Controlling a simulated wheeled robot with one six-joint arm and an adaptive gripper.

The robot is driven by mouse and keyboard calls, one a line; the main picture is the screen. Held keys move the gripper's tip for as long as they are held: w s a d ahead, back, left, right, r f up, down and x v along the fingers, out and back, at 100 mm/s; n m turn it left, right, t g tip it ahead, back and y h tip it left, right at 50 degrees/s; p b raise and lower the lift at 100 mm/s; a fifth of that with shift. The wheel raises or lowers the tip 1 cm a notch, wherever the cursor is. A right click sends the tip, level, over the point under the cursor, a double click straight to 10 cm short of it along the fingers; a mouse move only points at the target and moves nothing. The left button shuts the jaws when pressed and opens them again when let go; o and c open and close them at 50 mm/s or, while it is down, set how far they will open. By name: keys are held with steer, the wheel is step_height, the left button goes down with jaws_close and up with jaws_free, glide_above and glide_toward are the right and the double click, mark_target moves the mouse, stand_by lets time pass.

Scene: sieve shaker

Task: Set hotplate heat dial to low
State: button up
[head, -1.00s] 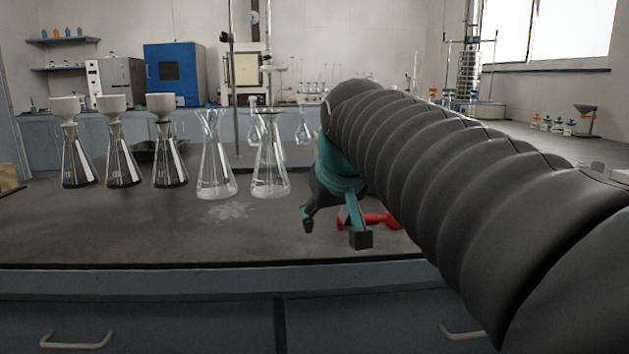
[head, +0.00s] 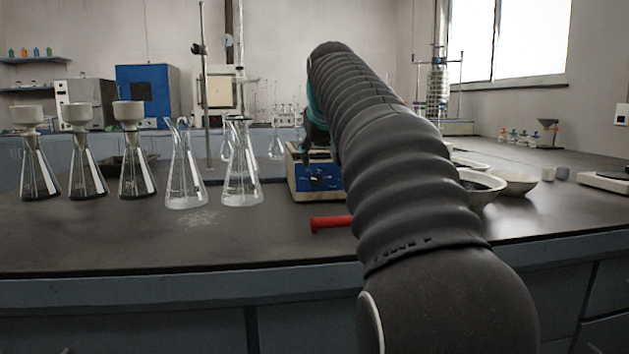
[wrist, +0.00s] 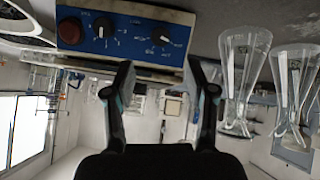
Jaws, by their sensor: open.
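The hotplate (head: 302,186) stands on the bench right of the clear flasks, with a blue front panel partly hidden behind my arm. In the wrist view, which is upside down, its blue panel (wrist: 130,32) shows two black dials with white marks, a left dial (wrist: 102,27) and a right dial (wrist: 162,35). Which one is the heat dial I cannot tell. A dark red round part (wrist: 70,30) sits beside them. My gripper (wrist: 160,78) is open and empty, its fingers pointing toward the panel, apart from the dials. In the head view it is mostly hidden behind my arm.
Clear flasks (head: 186,180) stand left of the hotplate, with several funnel-topped flasks (head: 82,165) farther left. A red object (head: 330,222) lies on the bench in front of the hotplate. White bowls (head: 516,183) stand to the right. The bench front is mostly clear.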

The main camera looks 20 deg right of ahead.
mark_target(317, 177)
steer(key=b+x, duration=0.1)
steer(key=x, duration=0.8)
steer(key=shift+w+f, duration=0.1)
steer(key=shift+w, duration=0.05)
